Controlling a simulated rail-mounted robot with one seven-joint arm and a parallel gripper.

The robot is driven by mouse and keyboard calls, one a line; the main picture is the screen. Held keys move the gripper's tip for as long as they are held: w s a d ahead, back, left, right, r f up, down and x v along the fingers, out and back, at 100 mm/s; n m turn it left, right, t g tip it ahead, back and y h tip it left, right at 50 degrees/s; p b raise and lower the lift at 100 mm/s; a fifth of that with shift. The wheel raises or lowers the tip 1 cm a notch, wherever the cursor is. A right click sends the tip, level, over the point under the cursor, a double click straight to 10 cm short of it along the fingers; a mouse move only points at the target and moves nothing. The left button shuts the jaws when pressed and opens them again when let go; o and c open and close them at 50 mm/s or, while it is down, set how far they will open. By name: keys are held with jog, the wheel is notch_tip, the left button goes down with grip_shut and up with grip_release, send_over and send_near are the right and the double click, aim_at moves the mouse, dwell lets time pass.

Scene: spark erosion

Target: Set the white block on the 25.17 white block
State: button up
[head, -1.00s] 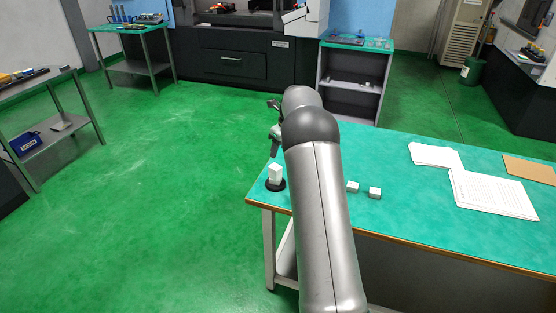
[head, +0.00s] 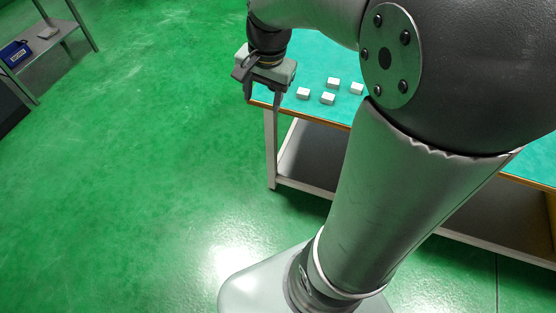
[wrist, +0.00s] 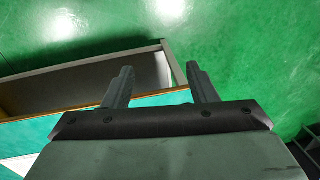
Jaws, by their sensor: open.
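Several small white blocks lie apart on the green table top in the head view: a front left one (head: 303,93), a front middle one (head: 327,98), a back one (head: 333,83) and a right one (head: 356,88). No marking on them is readable, so I cannot tell which is 25.17. My gripper (head: 262,98) is open and empty at the table's left corner, left of the blocks, fingers pointing down. In the wrist view its fingers (wrist: 160,72) are apart with nothing between them, and no block shows there. The dark round base seen earlier is not visible now.
The table's (head: 312,52) front edge and lower shelf (head: 318,160) lie below and beside the gripper; the shelf also shows in the wrist view (wrist: 140,72). My arm covers the table's right part. Open green floor is at left, with a metal shelf stand (head: 50,45) far left.

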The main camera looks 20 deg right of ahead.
jog(key=s+a+f+n, duration=0.1)
jog(key=s+f+n, duration=0.1)
jog(key=s+n, duration=0.3)
jog(key=s+a+f+n, duration=0.2)
jog(key=s+n, duration=0.2)
jog(key=s, duration=0.6)
jog(key=shift+f+n+h, duration=0.2)
jog(key=shift+n+h, duration=0.2)
